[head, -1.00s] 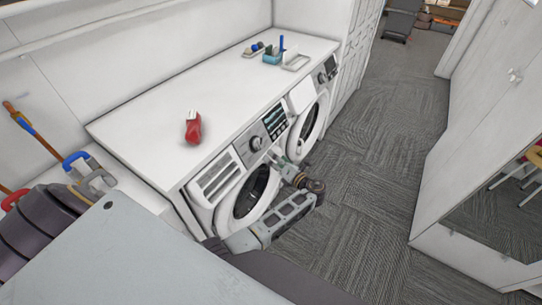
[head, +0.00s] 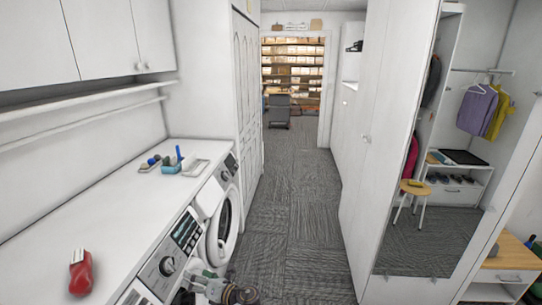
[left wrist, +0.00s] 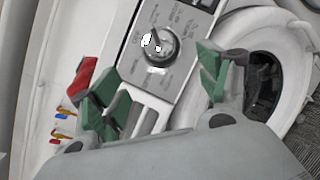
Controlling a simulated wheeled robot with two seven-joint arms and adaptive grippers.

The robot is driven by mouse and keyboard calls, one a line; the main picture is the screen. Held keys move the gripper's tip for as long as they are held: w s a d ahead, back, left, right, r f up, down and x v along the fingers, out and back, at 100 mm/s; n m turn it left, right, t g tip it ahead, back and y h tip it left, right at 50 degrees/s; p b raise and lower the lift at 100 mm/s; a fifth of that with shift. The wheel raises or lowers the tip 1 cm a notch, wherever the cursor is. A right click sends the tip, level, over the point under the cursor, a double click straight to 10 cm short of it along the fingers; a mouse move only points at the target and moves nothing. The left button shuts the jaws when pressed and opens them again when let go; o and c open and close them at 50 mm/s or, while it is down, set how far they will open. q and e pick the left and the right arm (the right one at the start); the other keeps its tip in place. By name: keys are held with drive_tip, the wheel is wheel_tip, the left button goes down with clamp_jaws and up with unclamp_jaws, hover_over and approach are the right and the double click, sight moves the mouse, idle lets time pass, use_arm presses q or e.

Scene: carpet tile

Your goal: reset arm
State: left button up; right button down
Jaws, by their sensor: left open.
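My left gripper (head: 207,284) shows at the bottom edge of the head view, in front of the washing machines, with most of my arm cut off. In the left wrist view the left gripper (left wrist: 155,78) has its two green fingers spread apart with nothing between them. Beyond the fingers are a washing machine's control panel (left wrist: 165,45) and dial. The door of a machine (left wrist: 262,85) is at the right. My right gripper is not in view.
A red item (head: 81,273) lies on the white counter (head: 110,215), with small trays (head: 196,167) farther back. White cabinets (head: 365,140) line the right side, with an open wardrobe and a stool (head: 414,188). The carpeted aisle (head: 290,215) between is clear.

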use_arm(q)
drive_tip(key=w+d+f+n+t+h, duration=0.1)
drive_tip(key=w+d+f+n+h, duration=0.2)
drive_tip(key=d+f+n+h, duration=0.3)
drive_tip(key=w+d+f+n+t+h, duration=0.2)
drive_tip(key=w+d+f+n+h, duration=0.15)
drive_tip(key=f+n, duration=0.35)
drive_tip(key=s+d+f+n+g+h, duration=0.1)
drive_tip(key=s+d+f+n+h, duration=0.3)
drive_tip(key=f, duration=0.4)
drive_tip(key=s+d+f+n+g+h, duration=0.1)
drive_tip(key=s+d+f+n+h, duration=0.15)
drive_tip(key=f+n, duration=0.4)
drive_tip(key=s+a+f+n+g+b, duration=0.1)
drive_tip(key=s+a+f+n+g, duration=0.2)
drive_tip(key=s+f, duration=0.75)
drive_tip(key=s+a+f+n+b, duration=0.1)
drive_tip(key=s+a+f+n, duration=0.25)
drive_tip(key=s+f, duration=0.75)
drive_tip(key=s+a+f+g, duration=0.1)
drive_tip(key=s+a, duration=0.1)
drive_tip(key=s, duration=0.8)
drive_tip(key=s+a+f+g+b, duration=0.1)
drive_tip(key=s+a+f, duration=0.1)
drive_tip(key=s, duration=0.8)
drive_tip(key=s+a+f+g+y+b, duration=0.1)
drive_tip(key=s+a+f+g, duration=0.1)
drive_tip(key=s, duration=0.8)
drive_tip(key=shift+s+a+m, duration=0.3)
drive_tip(key=shift+a, duration=0.25)
